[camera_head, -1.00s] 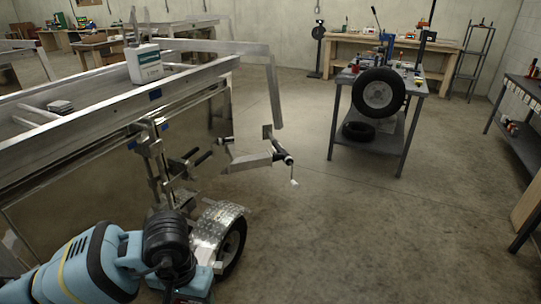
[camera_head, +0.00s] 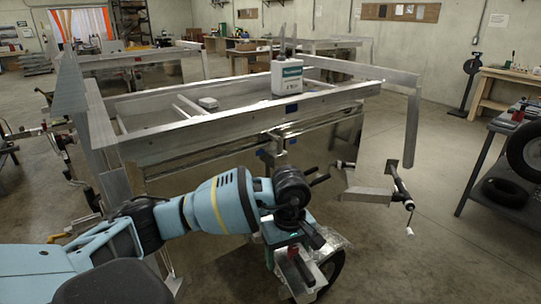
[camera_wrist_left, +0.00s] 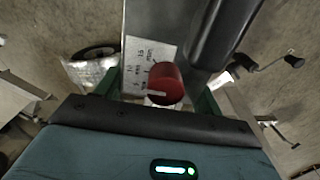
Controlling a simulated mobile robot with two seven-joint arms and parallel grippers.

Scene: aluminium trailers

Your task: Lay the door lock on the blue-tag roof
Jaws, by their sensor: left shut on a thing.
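The door lock (camera_wrist_left: 143,62) is a grey metal plate with printed marks, a red knob and a black handle. It sits between the fingers of my left gripper (camera_wrist_left: 162,98) in the left wrist view. In the head view, my left gripper (camera_head: 291,244) is shut on the lock (camera_head: 296,274), in front of the near trailer and above its wheel. The blue-tag roof (camera_head: 225,123) is the open aluminium frame on that trailer, with a blue tag on its front rail. The gripper is below and in front of this rail. My right gripper is out of view.
A crank arm (camera_head: 400,190) juts out to the right. A wheel (camera_head: 322,273) is under the gripper.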

